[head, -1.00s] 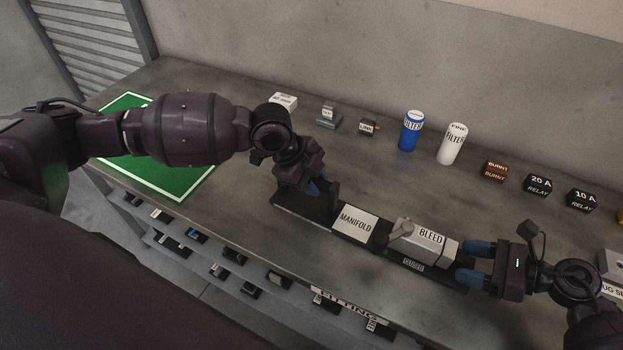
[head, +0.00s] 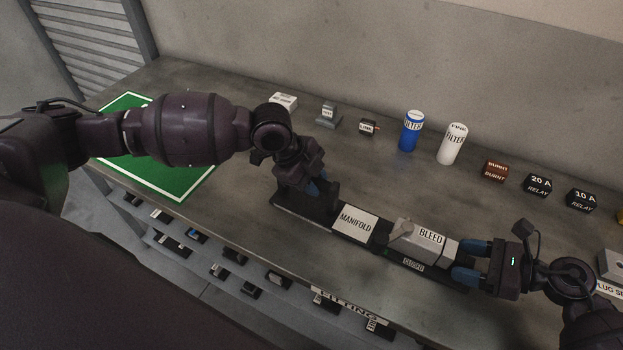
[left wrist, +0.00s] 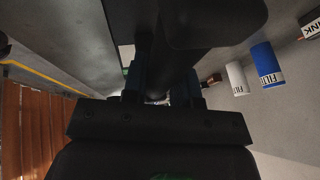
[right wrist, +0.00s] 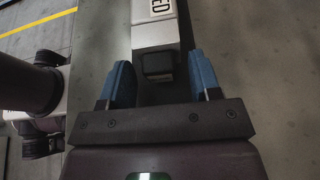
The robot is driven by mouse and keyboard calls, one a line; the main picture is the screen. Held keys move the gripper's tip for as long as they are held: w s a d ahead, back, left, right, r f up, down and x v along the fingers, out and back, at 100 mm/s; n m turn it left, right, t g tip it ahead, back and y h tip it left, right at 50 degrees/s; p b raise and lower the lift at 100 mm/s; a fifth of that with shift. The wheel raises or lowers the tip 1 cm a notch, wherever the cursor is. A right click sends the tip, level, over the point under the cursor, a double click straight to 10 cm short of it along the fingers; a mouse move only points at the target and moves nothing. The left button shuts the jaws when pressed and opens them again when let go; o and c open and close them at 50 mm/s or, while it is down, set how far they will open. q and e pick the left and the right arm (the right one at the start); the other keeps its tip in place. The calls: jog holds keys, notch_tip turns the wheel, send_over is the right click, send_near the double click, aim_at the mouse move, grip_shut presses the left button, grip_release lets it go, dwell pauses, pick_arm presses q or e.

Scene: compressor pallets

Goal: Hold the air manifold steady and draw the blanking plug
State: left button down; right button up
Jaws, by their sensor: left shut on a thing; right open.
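The air manifold is a long dark bar with a white MANIFOLD label (head: 356,223) and a grey block marked BLEED (head: 428,238), which carries a small lever (head: 401,229). My left gripper (head: 325,197) is shut on the manifold's left end; the grip itself is mostly hidden. In the left wrist view, dark parts fill the space by the fingers. My right gripper (head: 468,261) is open at the right end of the BLEED block. In the right wrist view, a dark square end piece, seemingly the blanking plug (right wrist: 158,66), sits between the blue fingertips with gaps on both sides.
Behind the manifold stand a blue filter (head: 411,131), a white filter (head: 452,144), a burnt relay (head: 494,171) and two black relays (head: 537,185). A green mat (head: 180,185) lies at the left.

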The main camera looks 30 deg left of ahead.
jog(key=shift+f, duration=0.15)
grip_shut()
dwell(0.4)
jog(key=shift+d, duration=0.15)
jog(key=shift+s+d, duration=0.15)
jog(key=shift+d, duration=2.7)
